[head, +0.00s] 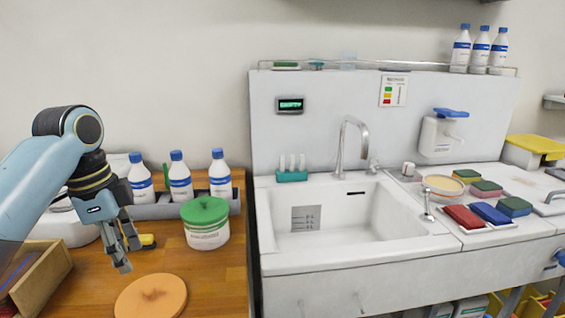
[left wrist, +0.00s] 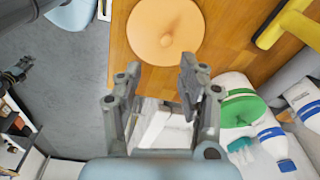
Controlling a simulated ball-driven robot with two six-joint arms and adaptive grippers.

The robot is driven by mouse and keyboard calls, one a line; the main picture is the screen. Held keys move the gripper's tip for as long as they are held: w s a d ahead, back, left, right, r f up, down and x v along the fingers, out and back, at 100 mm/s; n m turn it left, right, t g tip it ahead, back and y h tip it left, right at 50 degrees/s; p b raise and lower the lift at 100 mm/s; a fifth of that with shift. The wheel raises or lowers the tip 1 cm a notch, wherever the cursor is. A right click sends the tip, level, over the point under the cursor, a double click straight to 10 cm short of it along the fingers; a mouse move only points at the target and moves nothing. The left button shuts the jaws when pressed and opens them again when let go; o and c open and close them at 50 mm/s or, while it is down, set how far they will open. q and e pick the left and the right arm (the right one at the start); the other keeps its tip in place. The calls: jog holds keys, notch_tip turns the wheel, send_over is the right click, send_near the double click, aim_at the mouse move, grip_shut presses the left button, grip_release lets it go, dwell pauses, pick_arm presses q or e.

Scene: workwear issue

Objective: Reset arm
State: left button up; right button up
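My left gripper (head: 122,247) hangs over the wooden counter at the left in the head view, fingers pointing down, in front of the white bottles. In the left wrist view, the gripper (left wrist: 153,95) has its two fingers spread apart with nothing between them. An orange round disc (head: 151,297) lies on the counter near the gripper; it also shows beyond the fingertips in the left wrist view (left wrist: 165,30). A white tub with a green lid (head: 206,224) stands to the right of the gripper. My right gripper is in neither view.
Several white bottles with blue caps (head: 180,178) stand in a grey rack behind the gripper. A wooden box (head: 42,276) is at the left. A sink (head: 345,215) is right of the counter. Red, blue and green pads (head: 490,212) lie beyond it.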

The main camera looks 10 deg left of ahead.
pick_arm(q)
jog(key=s+d+f+n+t+y, duration=0.1)
jog(key=s+f+n, duration=0.15)
jog(key=s, duration=0.35)
jog(key=s+d+f+n, duration=0.2)
jog(key=s+f, duration=0.2)
jog(key=s, duration=0.1)
jog(key=s+d+r+n+t+y, duration=0.1)
jog(key=s+r+n+t, duration=0.1)
jog(key=s+n, duration=0.8)
jog(key=s+a+f+m+g+b, duration=0.15)
jog(key=f+b, duration=0.25)
jog(key=f, duration=1.2)
jog(key=s+a+f+m+b, duration=0.1)
jog(key=s+f+b, duration=0.2)
jog(key=f, duration=1.4)
jog(key=s+f+g+b, duration=0.1)
jog(key=s+f+b, duration=0.5)
jog(key=s+f, duration=1.3)
notch_tip(320, 180, down, 3)
jog(key=shift+s+a+f, duration=0.15)
jog(key=shift+a+f, duration=0.05)
jog(key=shift+a, duration=0.2)
